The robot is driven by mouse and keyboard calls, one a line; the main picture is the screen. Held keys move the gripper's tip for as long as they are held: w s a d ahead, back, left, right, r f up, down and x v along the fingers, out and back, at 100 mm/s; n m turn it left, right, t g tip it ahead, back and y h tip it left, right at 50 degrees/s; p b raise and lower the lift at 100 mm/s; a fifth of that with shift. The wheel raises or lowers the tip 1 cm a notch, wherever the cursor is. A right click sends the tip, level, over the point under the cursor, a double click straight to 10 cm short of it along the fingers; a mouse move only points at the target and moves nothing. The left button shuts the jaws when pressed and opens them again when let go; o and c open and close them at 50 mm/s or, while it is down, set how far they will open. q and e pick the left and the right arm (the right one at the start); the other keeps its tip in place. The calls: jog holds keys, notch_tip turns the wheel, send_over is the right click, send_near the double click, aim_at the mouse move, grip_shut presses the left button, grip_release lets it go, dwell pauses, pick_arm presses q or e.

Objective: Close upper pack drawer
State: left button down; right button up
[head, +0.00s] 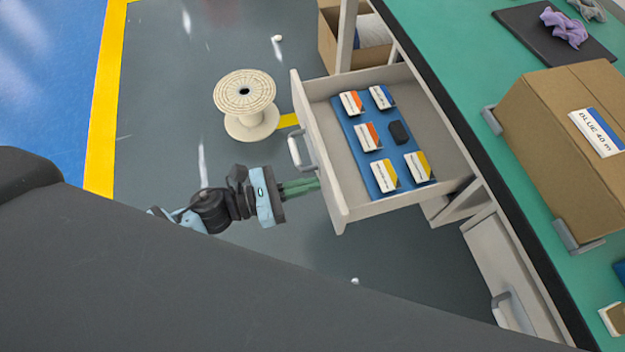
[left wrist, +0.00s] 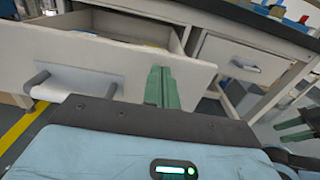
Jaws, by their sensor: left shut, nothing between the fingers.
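The upper pack drawer (head: 325,170) is pulled open from the green-topped bench in the head view. It holds a blue mat (head: 363,160) with several small boxes and a black item. Its grey bar handle (head: 295,152) is on the outer face. My left gripper (head: 317,183) is shut and empty, its green fingers pointing at the drawer front, below the handle in the picture. In the left wrist view the shut fingers (left wrist: 160,85) are in front of the drawer face (left wrist: 110,58), to the right of the handle (left wrist: 70,78). I cannot tell whether they touch.
A lower cabinet front with a handle (head: 502,305) is under the bench. A cable spool (head: 246,92) stands on the floor left of the drawer. A cardboard box (head: 565,130) sits on the bench top (head: 440,40). The floor around my left arm is clear.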

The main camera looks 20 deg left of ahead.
pick_arm(q)
jog(key=shift+x, duration=0.75)
jog(key=shift+d, duration=0.15)
pick_arm(e)
jog(key=shift+w, duration=0.1)
